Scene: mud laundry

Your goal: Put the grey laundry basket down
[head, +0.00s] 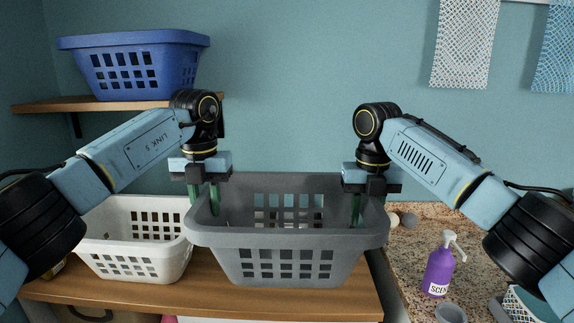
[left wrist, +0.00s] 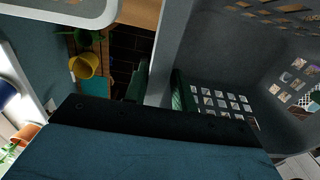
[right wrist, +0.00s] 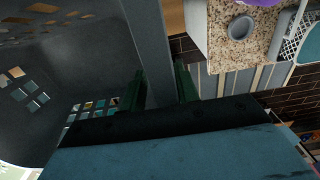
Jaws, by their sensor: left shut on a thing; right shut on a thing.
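The grey laundry basket (head: 275,239) is upright and level in the middle of the head view, in front of the wall and over the wooden shelf board (head: 210,289). I cannot tell whether its base touches the board. My left gripper (head: 204,198) is shut on its left rim, one finger inside and one outside; the left wrist view shows the rim (left wrist: 160,62) between the fingers. My right gripper (head: 355,207) is shut on the right rim, which shows between the fingers in the right wrist view (right wrist: 152,50). The basket looks empty.
A white basket (head: 135,255) stands on the board close to the left. A blue basket (head: 135,67) sits on the upper shelf. At right, a granite counter (head: 405,262) holds a purple pump bottle (head: 440,268) and a grey cup (head: 450,313). Cloths (head: 465,45) hang at upper right.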

